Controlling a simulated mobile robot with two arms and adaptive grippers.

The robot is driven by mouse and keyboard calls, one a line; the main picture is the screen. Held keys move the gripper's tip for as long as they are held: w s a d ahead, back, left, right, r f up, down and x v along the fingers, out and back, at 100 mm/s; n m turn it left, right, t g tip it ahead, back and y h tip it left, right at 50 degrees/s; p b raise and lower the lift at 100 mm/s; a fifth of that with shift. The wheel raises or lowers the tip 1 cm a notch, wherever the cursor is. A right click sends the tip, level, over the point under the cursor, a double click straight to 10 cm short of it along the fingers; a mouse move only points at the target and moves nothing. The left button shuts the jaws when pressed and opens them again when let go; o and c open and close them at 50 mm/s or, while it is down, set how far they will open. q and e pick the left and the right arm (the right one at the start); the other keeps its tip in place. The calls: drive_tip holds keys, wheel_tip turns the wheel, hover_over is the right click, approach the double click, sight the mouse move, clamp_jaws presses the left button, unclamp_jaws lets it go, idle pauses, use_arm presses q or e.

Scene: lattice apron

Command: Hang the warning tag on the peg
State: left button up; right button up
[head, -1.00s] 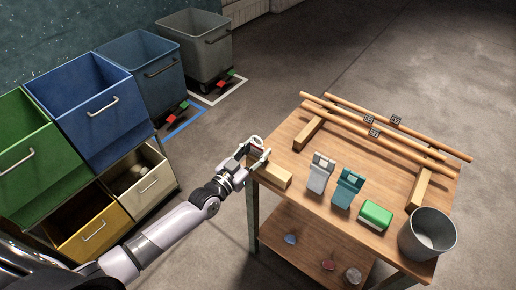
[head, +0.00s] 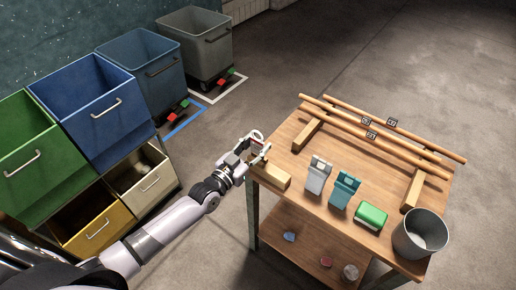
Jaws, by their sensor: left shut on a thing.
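My left gripper (head: 258,151) is at the left corner of the wooden table (head: 312,206), just above and behind a wooden block (head: 271,177). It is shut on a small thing. A pale ring-like shape with a little red shows at the fingers, too small to tell if it is the warning tag or finger parts. I cannot make out a peg for certain. My right gripper is not in view.
Long wooden rods (head: 405,146) with small dark number labels rest on wooden supports (head: 412,190). A grey clamp-like item (head: 318,176), a teal one (head: 344,189), a green block (head: 371,215) and a metal bucket (head: 420,233) stand on the table. Coloured bins (head: 85,110) stand left.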

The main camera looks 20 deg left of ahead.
use_arm(q)
drive_tip(key=shift+r, duration=0.25)
drive_tip(key=shift+p+v, duration=0.65)
drive_tip(key=shift+v, duration=0.55)
drive_tip(key=p+v, duration=0.1)
drive_tip(key=v, duration=0.4)
drive_tip(key=shift+s+a+p, duration=0.1)
drive_tip(key=shift+s+p, duration=0.2)
drive_tip(key=shift+p, duration=0.1)
